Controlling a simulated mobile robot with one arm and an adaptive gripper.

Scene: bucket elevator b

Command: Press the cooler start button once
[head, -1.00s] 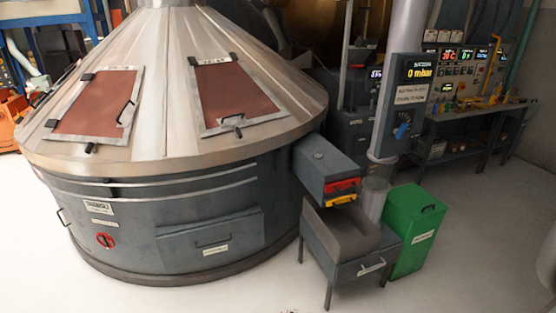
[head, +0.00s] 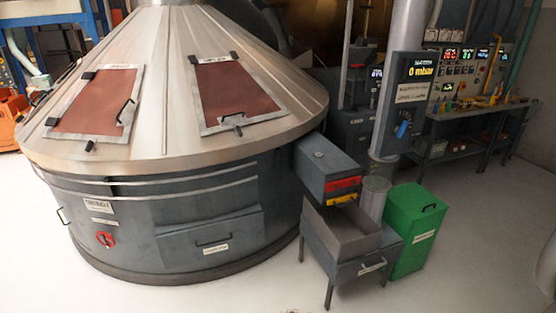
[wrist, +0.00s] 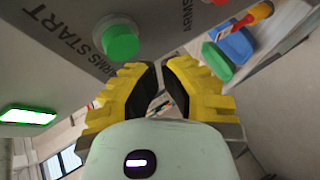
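A round green button (wrist: 120,42) shows in the wrist view, on a grey panel face (wrist: 70,28). Lettering beside it reads "ARMS START", with part cut off at the frame edge; I cannot confirm that it is the cooler start button. My gripper (wrist: 160,66) has yellow fingers with black pads. The fingertips are nearly together, with a thin gap and nothing held between them. They are just below and right of the button in the picture, apart from it as far as I can see. My gripper is not in the head view.
In the head view, a large conical machine (head: 180,200) fills the left. A green bin (head: 415,228) and a grey pedestal display (head: 405,100) stand right of it. An instrument panel (head: 460,75) with a tool-covered bench (head: 465,122) is behind. Floor at the lower right is clear.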

